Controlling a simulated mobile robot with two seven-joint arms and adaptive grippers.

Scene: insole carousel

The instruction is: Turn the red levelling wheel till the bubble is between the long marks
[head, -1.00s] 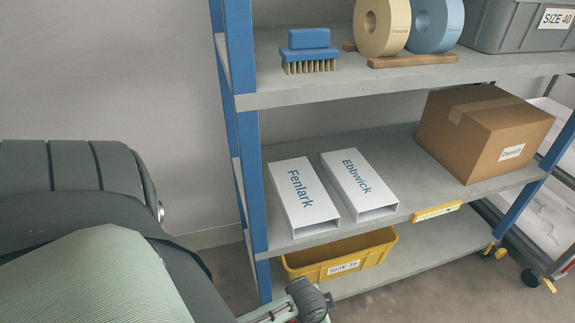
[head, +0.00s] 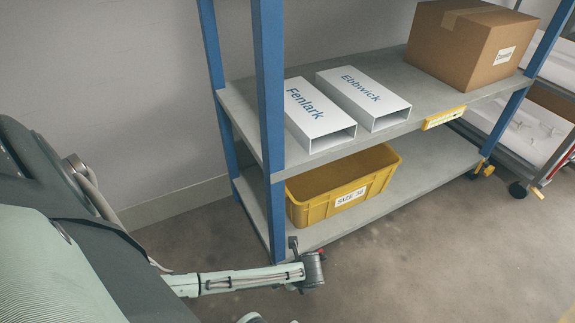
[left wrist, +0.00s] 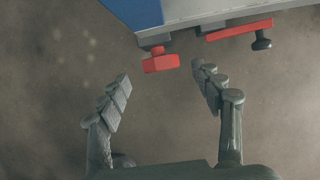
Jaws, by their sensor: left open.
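The red levelling wheel (left wrist: 160,63) sits under the foot of the shelf's blue post in the left wrist view. My left gripper (left wrist: 161,76) is open, its two grey fingers pointing at the wheel from either side. The wheel is at or just beyond the fingertips; I see no clear contact. In the head view my left arm reaches to the foot of the near blue post (head: 272,120), and the wheel cannot be made out there. A yellow level strip (head: 443,118) is on the middle shelf's front edge; its bubble and marks are too small to read. My right gripper is not in view.
A red bar (left wrist: 238,30) with a black knob lies right of the wheel. A yellow bin (head: 375,185) stands on the bottom shelf. White boxes (head: 365,82) and a cardboard box (head: 455,65) are above. A cart (head: 545,155) stands at the right. Floor in front is clear.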

